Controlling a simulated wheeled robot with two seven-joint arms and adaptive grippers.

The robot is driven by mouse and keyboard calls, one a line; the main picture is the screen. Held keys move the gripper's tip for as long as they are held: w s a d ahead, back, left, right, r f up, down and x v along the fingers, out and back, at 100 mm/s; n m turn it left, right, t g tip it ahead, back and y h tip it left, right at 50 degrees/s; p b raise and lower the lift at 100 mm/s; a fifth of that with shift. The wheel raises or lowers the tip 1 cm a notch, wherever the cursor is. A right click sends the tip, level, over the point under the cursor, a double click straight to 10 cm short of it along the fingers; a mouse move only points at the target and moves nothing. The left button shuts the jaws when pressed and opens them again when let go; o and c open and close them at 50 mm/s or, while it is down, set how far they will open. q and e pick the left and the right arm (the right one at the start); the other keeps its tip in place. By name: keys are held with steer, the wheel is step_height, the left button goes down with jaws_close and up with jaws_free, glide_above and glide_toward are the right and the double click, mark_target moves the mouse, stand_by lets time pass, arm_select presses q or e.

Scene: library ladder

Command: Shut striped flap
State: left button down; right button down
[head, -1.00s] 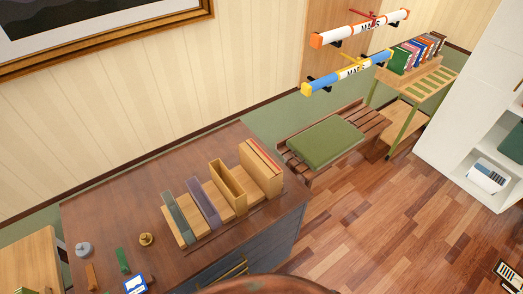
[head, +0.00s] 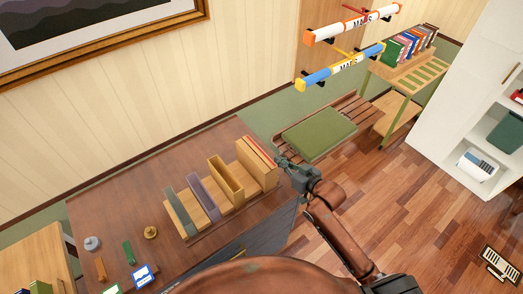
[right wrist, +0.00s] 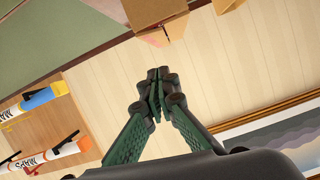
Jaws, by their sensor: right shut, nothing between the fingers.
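A wooden organiser (head: 205,222) with several upright, coloured leaves stands on the dark cabinet top. At its right end a box part bears a red and orange, stripe-like leaf (head: 259,151), the likeliest striped flap; its pattern is too small to be sure. It looks raised. My right gripper (head: 281,162) is shut and empty, just to the right of that leaf; I cannot tell whether they touch. In the right wrist view the closed fingertips (right wrist: 160,78) are below a cardboard-coloured box part (right wrist: 150,12), with a visible gap. My left gripper is not in view.
A grey knob-like thing (head: 92,243), a brass piece (head: 151,232) and a green block (head: 127,251) lie on the cabinet's left. A bench with a green cushion (head: 320,136) stands behind. Map tubes (head: 340,68) hang on the wall.

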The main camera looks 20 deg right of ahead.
steer(key=r, duration=0.1)
steer(key=w+a+r, duration=0.1)
steer(key=shift+w+a+r, duration=0.1)
steer(key=shift+r, duration=0.3)
steer(key=shift+x, duration=1.2)
steer(key=p, duration=0.2)
glide_above(261, 155)
steer(key=shift+w+d+f, duration=0.1)
steer(key=shift+d+f, duration=0.2)
steer(key=shift+f, duration=0.45)
steer(key=f, duration=0.2)
steer(key=shift+w+a+f, duration=0.1)
steer(key=shift+a+f, duration=0.1)
steer(key=shift+f, duration=0.1)
steer(key=shift+a+f, duration=0.15)
steer(key=shift+f, duration=0.7)
